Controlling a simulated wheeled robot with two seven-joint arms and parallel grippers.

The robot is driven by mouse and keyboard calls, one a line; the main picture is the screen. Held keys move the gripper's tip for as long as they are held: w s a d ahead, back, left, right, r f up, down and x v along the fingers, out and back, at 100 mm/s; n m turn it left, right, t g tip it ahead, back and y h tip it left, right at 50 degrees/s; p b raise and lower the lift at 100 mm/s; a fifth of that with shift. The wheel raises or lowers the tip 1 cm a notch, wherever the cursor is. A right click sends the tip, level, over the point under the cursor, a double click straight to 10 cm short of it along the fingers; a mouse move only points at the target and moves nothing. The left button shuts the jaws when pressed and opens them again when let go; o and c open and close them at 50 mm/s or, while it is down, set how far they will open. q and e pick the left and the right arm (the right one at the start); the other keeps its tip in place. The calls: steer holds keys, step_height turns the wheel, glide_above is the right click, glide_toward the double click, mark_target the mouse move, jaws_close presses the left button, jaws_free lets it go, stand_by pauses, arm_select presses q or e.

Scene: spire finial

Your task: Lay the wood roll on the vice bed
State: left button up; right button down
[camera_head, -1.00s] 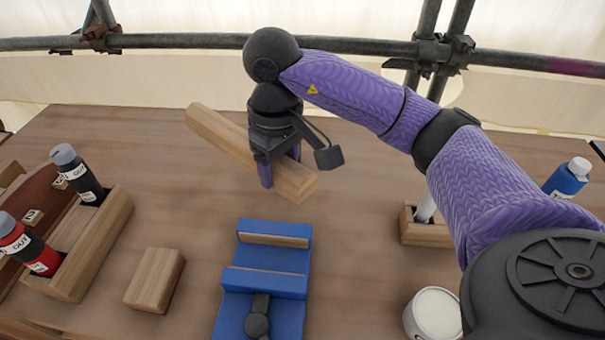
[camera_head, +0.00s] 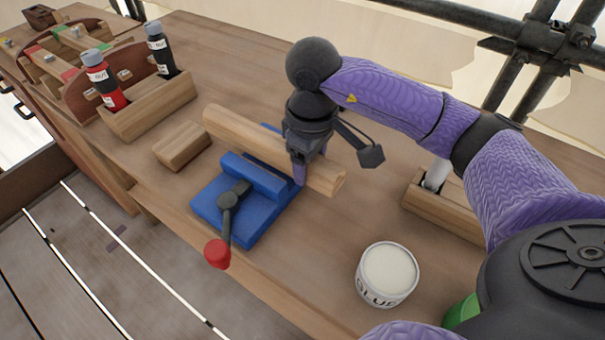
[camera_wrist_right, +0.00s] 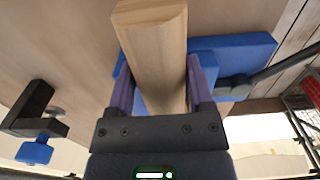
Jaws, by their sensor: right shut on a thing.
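The wood roll (camera_head: 245,138) is a long, pale wooden bar. My right gripper (camera_head: 300,172) is shut on it, right of its middle in the head view. The blue vice (camera_head: 212,204) stands on the bench, with a dark screw and a red-ended handle (camera_head: 217,252). The roll lies across the far part of the vice in the head view and hides much of the bed. I cannot tell whether it touches the bed. In the right wrist view the roll (camera_wrist_right: 155,45) runs between both purple fingers, with blue vice parts (camera_wrist_right: 232,55) behind. My left gripper is out of view.
A small wooden block (camera_head: 182,147) lies left of the vice. A glue tub (camera_head: 387,274) stands at the front right. A wooden holder (camera_head: 440,208) is at the right, and a rack (camera_head: 150,108) with red and black bottles at the left. The bench's front edge is close to the vice.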

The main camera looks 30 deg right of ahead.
step_height(320, 180, down, 3)
steer(key=shift+f+b, duration=0.1)
steer(key=shift+b, duration=0.25)
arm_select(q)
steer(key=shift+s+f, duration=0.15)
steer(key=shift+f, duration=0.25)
arm_select(e)
steer(key=shift+c, duration=2)
jaws_free()
steer(key=o, duration=0.4)
steer(key=shift+r, duration=0.35)
step_height(320, 180, up, 11)
steer(key=p, duration=0.4)
steer(key=shift+r, duration=0.35)
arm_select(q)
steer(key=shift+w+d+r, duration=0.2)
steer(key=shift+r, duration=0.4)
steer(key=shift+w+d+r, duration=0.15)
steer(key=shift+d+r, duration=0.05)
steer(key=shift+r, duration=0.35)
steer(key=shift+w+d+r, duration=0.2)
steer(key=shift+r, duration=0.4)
